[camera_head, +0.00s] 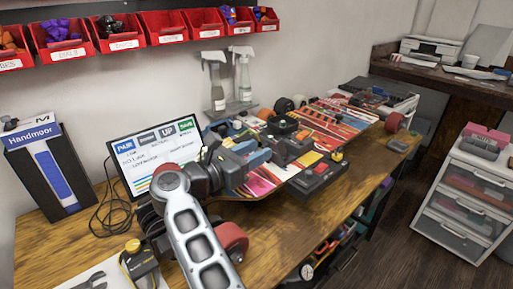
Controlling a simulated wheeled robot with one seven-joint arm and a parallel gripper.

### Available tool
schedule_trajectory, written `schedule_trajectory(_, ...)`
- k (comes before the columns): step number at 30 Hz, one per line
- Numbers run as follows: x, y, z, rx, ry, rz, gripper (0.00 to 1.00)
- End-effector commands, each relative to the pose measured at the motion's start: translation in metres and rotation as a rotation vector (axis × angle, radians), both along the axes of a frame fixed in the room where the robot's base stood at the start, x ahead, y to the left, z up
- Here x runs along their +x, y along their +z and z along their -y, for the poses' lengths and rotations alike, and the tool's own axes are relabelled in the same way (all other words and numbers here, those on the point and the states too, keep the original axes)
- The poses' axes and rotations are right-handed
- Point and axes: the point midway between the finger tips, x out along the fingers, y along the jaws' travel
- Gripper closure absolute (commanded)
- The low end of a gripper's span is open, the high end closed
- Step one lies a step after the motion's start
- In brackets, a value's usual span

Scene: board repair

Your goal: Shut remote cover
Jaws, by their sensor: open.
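My arm reaches in from the bottom centre, and my gripper (258,160) is over the near part of a colourful skateboard deck (262,183). The jaws are open, but the arm partly hides them. A dark box-like device (320,178) with red and yellow parts sits at the deck's near right edge, to the right of my gripper. I cannot tell whether it is the remote. No remote cover can be made out clearly; small dark parts crowd the deck behind my gripper.
A lit screen (150,155) stands behind my arm, with a Handmoor box (50,170) to its left. Spray bottles (243,75) and red bins (164,27) are at the wall. A yellow-and-black tool (139,262) lies front left. The wooden bench (285,232) is bare near its front edge.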

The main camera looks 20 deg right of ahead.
Motion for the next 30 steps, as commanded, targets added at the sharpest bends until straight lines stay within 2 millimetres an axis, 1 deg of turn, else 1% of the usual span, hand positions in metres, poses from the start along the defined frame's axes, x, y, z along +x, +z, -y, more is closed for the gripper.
schedule_trajectory(4,0.0027,0.0001,0.0075,-0.001,0.001,0.000,0.59)
schedule_trajectory(12,0.0029,-0.0004,0.0085,-0.001,0.001,0.000,0.60)
schedule_trajectory(24,0.0029,-0.0003,0.0083,-0.001,0.001,0.000,0.98)
schedule_trajectory(25,0.0029,-0.0003,0.0083,-0.001,0.001,0.000,1.00)
schedule_trajectory(30,0.0028,-0.0003,0.0082,-0.001,0.001,0.000,1.00)
